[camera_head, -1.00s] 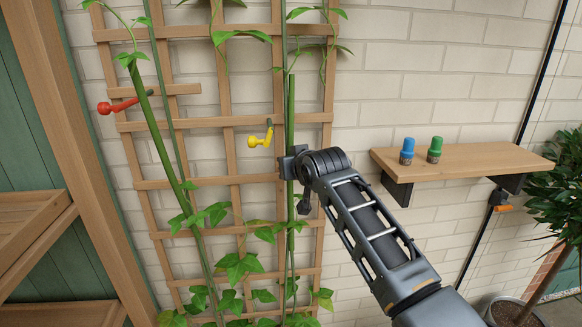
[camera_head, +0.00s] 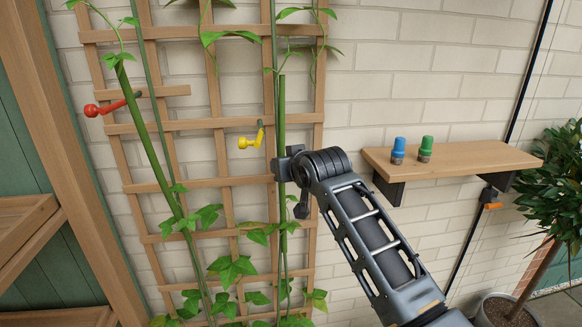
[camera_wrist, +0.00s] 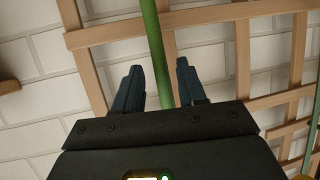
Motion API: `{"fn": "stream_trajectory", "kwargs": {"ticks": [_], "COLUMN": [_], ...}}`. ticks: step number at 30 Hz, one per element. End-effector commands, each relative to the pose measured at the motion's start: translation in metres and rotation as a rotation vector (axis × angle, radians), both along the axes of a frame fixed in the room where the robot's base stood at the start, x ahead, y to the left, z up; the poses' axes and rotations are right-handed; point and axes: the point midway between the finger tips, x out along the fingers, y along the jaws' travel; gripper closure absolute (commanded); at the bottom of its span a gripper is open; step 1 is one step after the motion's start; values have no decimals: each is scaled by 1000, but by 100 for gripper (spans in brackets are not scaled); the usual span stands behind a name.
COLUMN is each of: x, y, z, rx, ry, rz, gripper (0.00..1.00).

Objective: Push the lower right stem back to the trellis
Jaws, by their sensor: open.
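The lower right stem (camera_head: 282,112) is a thick green stem standing almost upright in front of the right part of the wooden trellis (camera_head: 221,160). My gripper (camera_head: 283,168) is at the stem at about mid-height of the trellis. In the wrist view, my gripper (camera_wrist: 158,85) is open, with one dark finger on each side of the stem (camera_wrist: 155,45). The stem runs between the fingers, and a small space shows on each side of it. Its part behind the gripper body is hidden. I cannot tell whether the stem touches the trellis.
A yellow clip-like piece (camera_head: 250,141) is left of the stem, and a red one (camera_head: 104,107) is by the left stem (camera_head: 150,145). A wooden shelf (camera_head: 455,159) on the right holds a blue cap (camera_head: 398,151) and a green cap (camera_head: 426,149). A potted plant (camera_head: 550,190) stands far right.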

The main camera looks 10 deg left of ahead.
Motion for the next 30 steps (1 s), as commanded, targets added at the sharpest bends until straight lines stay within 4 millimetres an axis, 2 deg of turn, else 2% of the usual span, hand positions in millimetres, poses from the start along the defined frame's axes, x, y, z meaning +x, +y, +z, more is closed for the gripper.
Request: {"fn": "stream_trajectory", "kwargs": {"ticks": [10, 23, 26, 30], "x": [-32, -37, -39, -56], "y": [-18, -21, -21, -27], "z": [14, 18, 12, -18], "rx": [0, -1, 4, 33], "ry": [-1, 0, 2, 9], "rz": [-2, -2, -3, -9], "gripper": [59, 59, 59, 59]}}
